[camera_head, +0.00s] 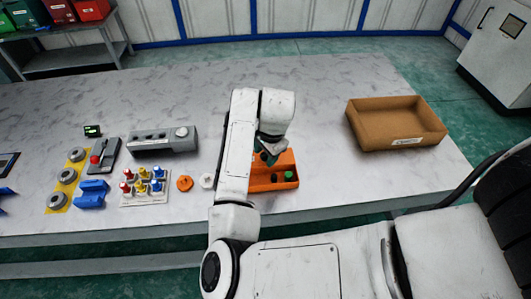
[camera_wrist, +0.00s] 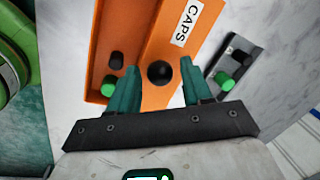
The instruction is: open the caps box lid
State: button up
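The orange caps box (camera_head: 283,157) stands near the front edge of the table, partly hidden by my arm. In the wrist view, the orange box (camera_wrist: 150,22) carries a white CAPS label (camera_wrist: 188,22) and a round black knob (camera_wrist: 160,73). To the left of the knob, an uncovered part shows a black cap (camera_wrist: 117,60) and a green cap (camera_wrist: 108,86). My gripper (camera_wrist: 160,82) is open, with one finger on each side of the knob and a gap to both. In the head view my gripper (camera_head: 268,157) is over the box.
A grey block (camera_wrist: 238,58) with black and green pieces is close right of the gripper in the wrist view. A cardboard tray (camera_head: 395,125) stands right. A grey device (camera_head: 162,140), a peg board (camera_head: 143,187) and an orange knob-like part (camera_head: 185,183) lie left.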

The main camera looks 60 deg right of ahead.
jog(key=shift+o, duration=0.4)
jog(key=shift+r, duration=0.1)
notch_tip(320, 180, up, 10)
jog(key=s, duration=0.2)
jog(key=shift+a+r, duration=0.2)
jog(key=shift+a, duration=0.15)
jog(key=s+d+n+h, duration=0.2)
jog(key=d+n+h, duration=0.25)
jog(key=n, duration=0.25)
jog(key=s+a+f+n, duration=0.1)
jog(key=a+f+n, duration=0.1)
jog(key=f+n, duration=0.1)
jog(key=s+a+f+n+y, duration=0.1)
jog(key=s+a+f+n, duration=0.1)
jog(key=a+f+n, duration=0.1)
jog(key=s+a+f+n+y, duration=0.1)
jog(key=s+a+f+n, duration=0.1)
jog(key=a+f+n, duration=0.1)
jog(key=shift+a+f, duration=0.15)
jog(key=shift+a, duration=0.05)
jog(key=s+a+f+n+y, duration=0.1)
jog(key=s+a+f+n, duration=0.1)
jog(key=a, duration=0.4)
jog(key=s+a+f+n+g+y, duration=0.1)
jog(key=s+a+f+n+y, duration=0.1)
jog(key=s+a+f, duration=0.3)
jog(key=shift+s+a+n, duration=0.45)
jog(key=shift+s+n, duration=0.15)
jog(key=shift+s, duration=0.2)
